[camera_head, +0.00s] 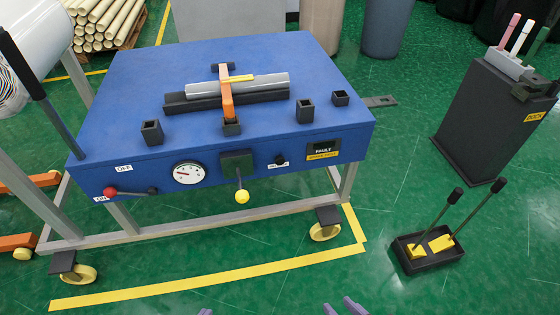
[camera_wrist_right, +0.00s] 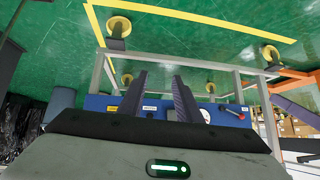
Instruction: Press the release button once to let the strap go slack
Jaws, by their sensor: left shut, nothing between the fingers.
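An orange strap (camera_head: 227,98) runs over a grey roll (camera_head: 262,83) in a black cradle on the blue cart (camera_head: 120,85). It enters a small dark holder at the cart's front edge. A small black button (camera_head: 280,158) sits on the front panel above a white label too small to read. My right gripper (camera_head: 342,309) is open and empty at the bottom edge, apart from the cart; its spread fingers (camera_wrist_right: 158,98) also show in the right wrist view. My left gripper (camera_head: 205,312) shows only a fingertip at the bottom edge; it is shut and empty.
The panel also holds a red-knobbed lever (camera_head: 110,191), a gauge (camera_head: 188,172), a yellow knob (camera_head: 242,197) and a FAULT display (camera_head: 323,149). A black tray (camera_head: 432,268) with two upright handles stands on the floor at right. Green floor lies clear before the cart.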

